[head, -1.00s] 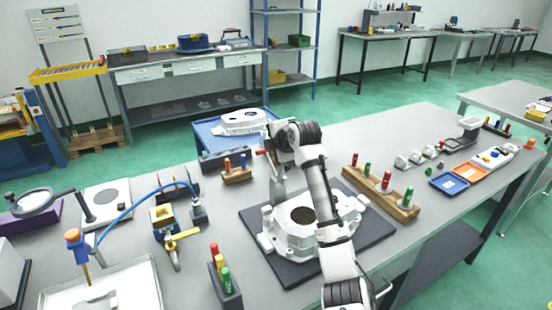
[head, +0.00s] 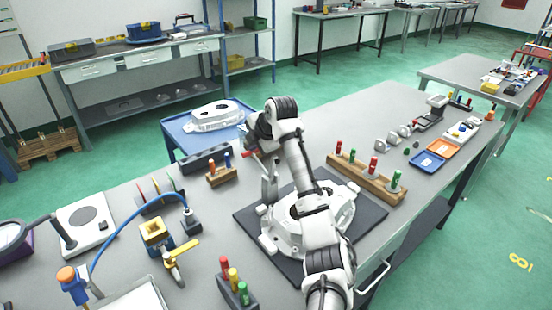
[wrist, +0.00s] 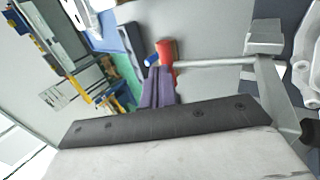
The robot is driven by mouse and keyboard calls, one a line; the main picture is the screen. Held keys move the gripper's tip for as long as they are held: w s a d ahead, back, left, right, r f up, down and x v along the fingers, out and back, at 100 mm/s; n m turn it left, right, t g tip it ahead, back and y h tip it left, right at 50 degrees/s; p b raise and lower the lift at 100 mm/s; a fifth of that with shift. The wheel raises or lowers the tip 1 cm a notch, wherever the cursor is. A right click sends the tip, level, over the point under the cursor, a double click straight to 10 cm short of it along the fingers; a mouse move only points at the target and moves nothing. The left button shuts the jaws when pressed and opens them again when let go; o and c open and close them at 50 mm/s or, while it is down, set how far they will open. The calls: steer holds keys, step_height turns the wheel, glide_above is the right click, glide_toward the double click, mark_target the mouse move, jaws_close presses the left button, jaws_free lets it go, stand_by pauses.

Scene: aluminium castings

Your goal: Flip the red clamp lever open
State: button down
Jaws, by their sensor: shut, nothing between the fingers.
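The clamp lever's red grip (wrist: 167,52) shows in the wrist view on a grey rod that runs right to the metal clamp (wrist: 264,42). My gripper (wrist: 160,70) is shut and empty, its dark purplish fingers pointing up to the red grip. The tips are at or very near the grip; I cannot tell whether they touch. In the head view the red grip (head: 251,154) is small, left of the upright clamp post (head: 268,188). My wrist hides much of the gripper there. The white casting (head: 285,232) lies on a dark mat (head: 250,214), partly behind my arm.
A wooden rack of red and green pegs (head: 365,178) stands right of the mat. A yellow valve (head: 158,235) and a dark peg block (head: 236,290) are at front left. A blue cart (head: 182,148) stands beyond.

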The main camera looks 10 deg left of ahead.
steer(key=shift+a+f+g, duration=0.1)
steer(key=shift+f+g, duration=0.2)
stand_by(0.5)
steer(key=shift+r+p, duration=0.35)
steer(key=shift+r, duration=0.15)
steer(key=w+a+r+b+v, duration=0.1)
steer(key=a+b+v, duration=0.1)
steer(key=v, duration=1.1)
steer(key=shift+r+h+b, duration=0.3)
steer(key=shift+r+b, duration=0.15)
steer(key=shift+b, duration=0.15)
steer(key=shift+w+d, duration=0.1)
